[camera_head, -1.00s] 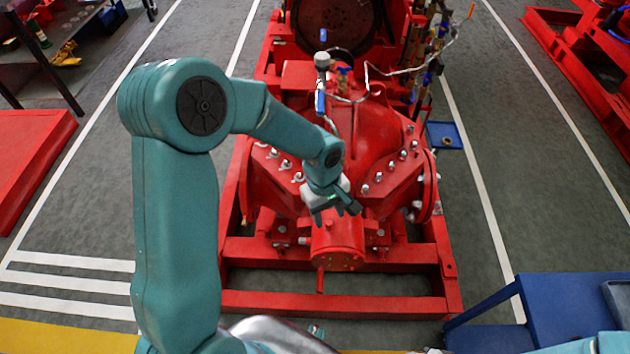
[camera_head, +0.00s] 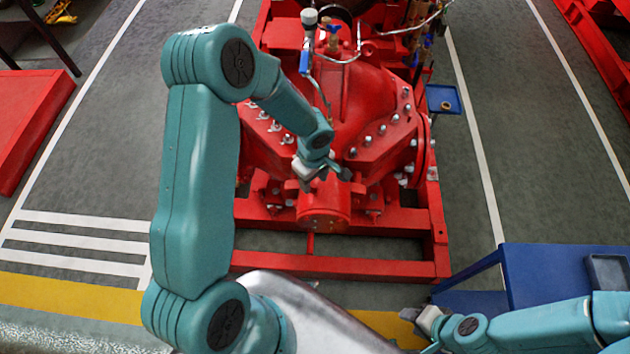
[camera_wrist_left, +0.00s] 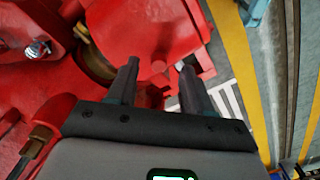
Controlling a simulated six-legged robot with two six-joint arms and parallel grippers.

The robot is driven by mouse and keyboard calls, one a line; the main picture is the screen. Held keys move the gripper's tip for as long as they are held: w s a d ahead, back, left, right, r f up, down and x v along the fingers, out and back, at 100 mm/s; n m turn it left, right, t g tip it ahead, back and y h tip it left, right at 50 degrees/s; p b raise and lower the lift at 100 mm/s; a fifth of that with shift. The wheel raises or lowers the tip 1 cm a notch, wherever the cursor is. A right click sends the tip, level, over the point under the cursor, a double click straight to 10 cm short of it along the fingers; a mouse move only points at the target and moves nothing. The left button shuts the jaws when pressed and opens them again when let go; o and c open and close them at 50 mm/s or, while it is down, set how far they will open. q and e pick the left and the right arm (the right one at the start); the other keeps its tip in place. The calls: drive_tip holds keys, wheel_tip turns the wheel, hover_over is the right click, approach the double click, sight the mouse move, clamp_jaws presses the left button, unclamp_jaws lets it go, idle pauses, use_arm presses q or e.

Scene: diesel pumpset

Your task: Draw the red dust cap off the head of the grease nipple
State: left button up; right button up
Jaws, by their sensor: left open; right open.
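My left gripper (camera_head: 325,172) is over the near end of the red pump (camera_head: 350,95), above its round bearing housing (camera_head: 323,205). In the left wrist view its two fingers (camera_wrist_left: 158,78) are apart, with red pump surface beyond them and nothing clearly held. I cannot make out the red dust cap or the grease nipple; red on red hides them in both views. My right gripper (camera_head: 418,318) is low at the right, away from the pump, small and partly blurred in the head view.
The pump stands on a red base frame (camera_head: 340,268). A valve with a blue handle (camera_head: 305,62) and thin pipes rise behind the left wrist. Bolts (camera_wrist_left: 38,48) show on the pump.

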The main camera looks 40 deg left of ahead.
use_arm(q)
drive_tip(key=shift+f, duration=1)
drive_tip(key=shift+c, duration=0.3)
drive_tip(key=c, duration=0.9)
